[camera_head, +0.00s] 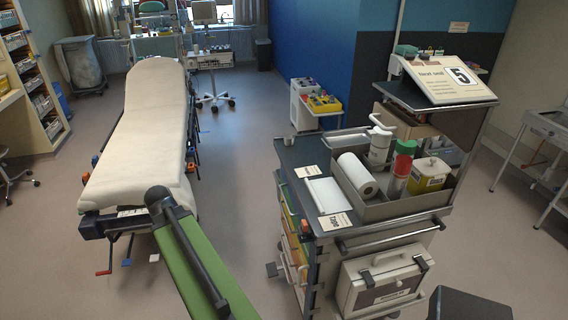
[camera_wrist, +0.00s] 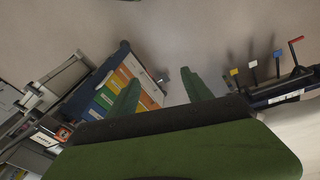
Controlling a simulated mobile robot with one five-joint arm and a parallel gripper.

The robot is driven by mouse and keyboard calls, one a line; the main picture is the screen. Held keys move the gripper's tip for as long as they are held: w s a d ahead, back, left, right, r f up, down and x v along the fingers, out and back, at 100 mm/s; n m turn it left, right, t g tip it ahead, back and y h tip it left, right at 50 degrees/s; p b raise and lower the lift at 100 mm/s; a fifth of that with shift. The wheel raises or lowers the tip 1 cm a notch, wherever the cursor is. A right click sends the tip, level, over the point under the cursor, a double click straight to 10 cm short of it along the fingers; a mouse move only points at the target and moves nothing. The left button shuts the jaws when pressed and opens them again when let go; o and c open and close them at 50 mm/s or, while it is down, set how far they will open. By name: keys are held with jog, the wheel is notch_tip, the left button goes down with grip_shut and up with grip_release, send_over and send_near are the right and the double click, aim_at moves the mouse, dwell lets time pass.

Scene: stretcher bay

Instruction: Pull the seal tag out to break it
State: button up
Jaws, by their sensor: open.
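My gripper (camera_wrist: 160,92) shows in the wrist view as two green fingers spread apart with bare floor between them. In the head view my green arm reaches forward from the bottom edge, and the fingers cannot be made out there. The supply cart (camera_head: 300,158) stands to the right of my arm; its coloured drawer fronts (camera_wrist: 122,82) show in the wrist view beside the left finger. I cannot make out a seal tag in either view. A small orange-red patch (camera_wrist: 63,134) shows on the cart side, too small to identify.
A white stretcher (camera_head: 140,130) lies left of my arm, its coloured levers (camera_wrist: 278,58) at the right of the wrist view. A white case (camera_head: 385,284) hangs on the cart's near end. Open floor (camera_head: 243,150) lies between stretcher and cart.

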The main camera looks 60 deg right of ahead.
jog(key=s+d+r+m+g+p, duration=0.1)
jog(key=s+d+r+m+p, duration=0.55)
jog(key=s+d+r, duration=0.5)
notch_tip(320, 180, up, 3)
jog(key=m+g+p, duration=0.2)
jog(key=m+p, duration=0.2)
jog(key=m, duration=0.4)
send_over(304, 222)
jog(key=w+a, duration=0.4)
jog(key=w, duration=0.1)
jog(key=shift+h, duration=0.4)
jog(key=b+x, duration=0.4)
jog(key=x, duration=0.1)
jog(key=b+x, duration=1)
jog(key=shift+w+a+f, duration=0.1)
jog(key=shift+w+f, duration=0.1)
jog(key=shift+w, duration=0.15)
jog(key=shift+s+d+f+b, duration=0.25)
jog(key=shift+f+b, duration=0.25)
jog(key=shift+b, duration=0.25)
grip_shut()
